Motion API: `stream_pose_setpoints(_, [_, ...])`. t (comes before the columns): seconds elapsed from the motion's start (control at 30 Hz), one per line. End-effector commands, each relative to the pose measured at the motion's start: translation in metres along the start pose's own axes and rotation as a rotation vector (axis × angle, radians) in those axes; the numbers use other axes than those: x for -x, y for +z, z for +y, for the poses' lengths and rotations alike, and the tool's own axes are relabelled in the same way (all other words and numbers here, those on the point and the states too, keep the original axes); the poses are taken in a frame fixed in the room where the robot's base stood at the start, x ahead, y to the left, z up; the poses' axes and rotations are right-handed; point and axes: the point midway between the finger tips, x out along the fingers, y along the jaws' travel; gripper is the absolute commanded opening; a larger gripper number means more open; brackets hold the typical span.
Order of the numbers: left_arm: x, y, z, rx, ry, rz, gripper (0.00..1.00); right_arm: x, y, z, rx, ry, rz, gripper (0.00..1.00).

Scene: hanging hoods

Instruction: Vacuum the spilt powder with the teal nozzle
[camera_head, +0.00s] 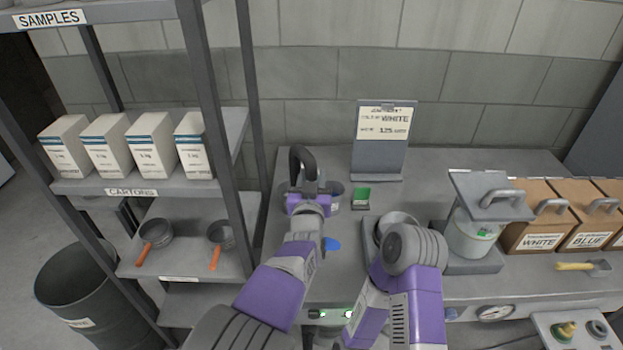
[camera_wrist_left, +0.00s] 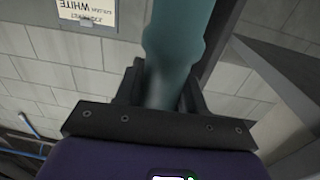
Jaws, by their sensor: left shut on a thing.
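My left gripper (camera_head: 308,196) is over the left part of the bench, below a black curved hose (camera_head: 302,160). In the left wrist view its fingers (camera_wrist_left: 165,92) are shut on the teal nozzle (camera_wrist_left: 178,35). In the head view I cannot make out the teal nozzle.
A sign reading WHITE (camera_head: 384,125) stands at the back. A lidded pail (camera_head: 472,238) and labelled boxes (camera_head: 533,240) are on the right. A shelf rack (camera_head: 215,90) with cartons and pans stands left. A small green-topped item (camera_head: 362,193) sits right of my left gripper.

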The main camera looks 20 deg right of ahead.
Motion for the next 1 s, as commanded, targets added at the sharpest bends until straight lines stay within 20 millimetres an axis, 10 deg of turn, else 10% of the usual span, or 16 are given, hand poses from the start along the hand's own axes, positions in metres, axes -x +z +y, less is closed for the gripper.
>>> stream_pose_setpoints(1.0, [-0.002, -0.002, 0.044, 0.000, 0.001, 0.003, 0.02, 0.019, 0.001, -0.007, 0.000, 0.000, 0.000, 0.00])
